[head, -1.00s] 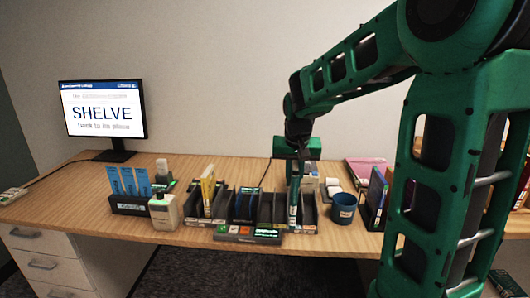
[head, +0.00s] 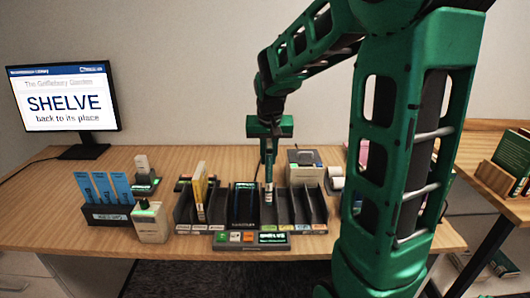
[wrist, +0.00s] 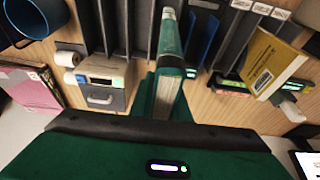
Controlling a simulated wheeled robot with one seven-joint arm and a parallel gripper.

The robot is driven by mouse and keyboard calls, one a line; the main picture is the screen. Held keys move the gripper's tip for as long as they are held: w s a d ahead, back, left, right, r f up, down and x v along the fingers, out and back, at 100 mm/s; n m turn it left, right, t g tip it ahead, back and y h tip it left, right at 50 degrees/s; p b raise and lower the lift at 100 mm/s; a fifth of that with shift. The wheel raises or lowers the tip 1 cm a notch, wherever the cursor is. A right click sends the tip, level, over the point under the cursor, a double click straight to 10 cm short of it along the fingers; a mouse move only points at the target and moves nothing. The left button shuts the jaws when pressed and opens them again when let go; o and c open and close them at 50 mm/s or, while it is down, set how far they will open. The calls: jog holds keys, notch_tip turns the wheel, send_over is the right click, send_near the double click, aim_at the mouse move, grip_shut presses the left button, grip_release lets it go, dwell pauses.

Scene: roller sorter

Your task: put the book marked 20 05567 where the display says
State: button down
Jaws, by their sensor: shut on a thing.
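My gripper (head: 268,150) is shut on a teal-green book (head: 268,178), held upright with a white label low on its spine. The label is too small to read. The book is over the middle slots of the dark sorter rack (head: 313,208); I cannot tell whether its lower end is clear of the dividers. In the wrist view the book (wrist: 170,55) points away from the jaws, beside the rack's dividers. The display (head: 65,100) reads "SHELVE back to its place" under a title line.
A yellow book (head: 200,188) stands in a left slot. A small panel (head: 250,241) with a lit screen fronts the rack. A wooden book stand (head: 495,180) is at the far right.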

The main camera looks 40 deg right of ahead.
jog(key=shift+s+d+f, duration=0.1)
jog(key=shift+f, duration=3.8)
jog(key=shift+s+f, duration=0.1)
jog(key=shift+f, duration=0.45)
jog(key=c, duration=1.6)
grip_release()
jog(key=v, duration=1)
jog(key=shift+r, duration=0.3)
